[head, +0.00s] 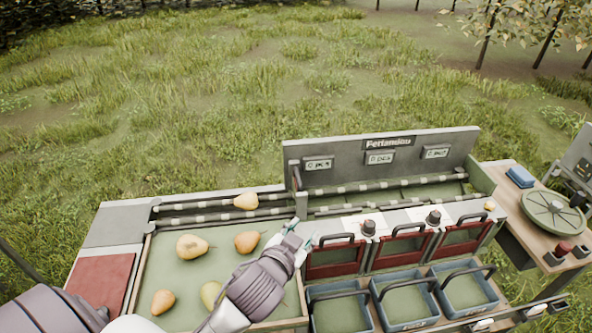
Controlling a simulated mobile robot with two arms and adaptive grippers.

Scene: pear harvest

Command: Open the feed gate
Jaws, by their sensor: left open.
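A small grey upright piece (297,178) stands across the roller lane (215,211), where the left part meets the part under the sign board. It may be the feed gate; I cannot tell for sure. A yellow pear (246,201) lies on the lane just left of it. Three red flaps with black handles, left (333,258), middle (402,247) and right (466,235), stand at the front and look closed. My left gripper (298,235) is open and empty, over the right edge of the pear tray, near the left flap's handle. My right gripper is not in view.
The green-floored tray (214,264) holds several pears, one partly hidden by my left arm. Blue bins (405,303) with black handles stand below the flaps. A sign board (380,158) rises behind. A wooden side table (520,228) with a round green scale-like disc (553,212) is at right.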

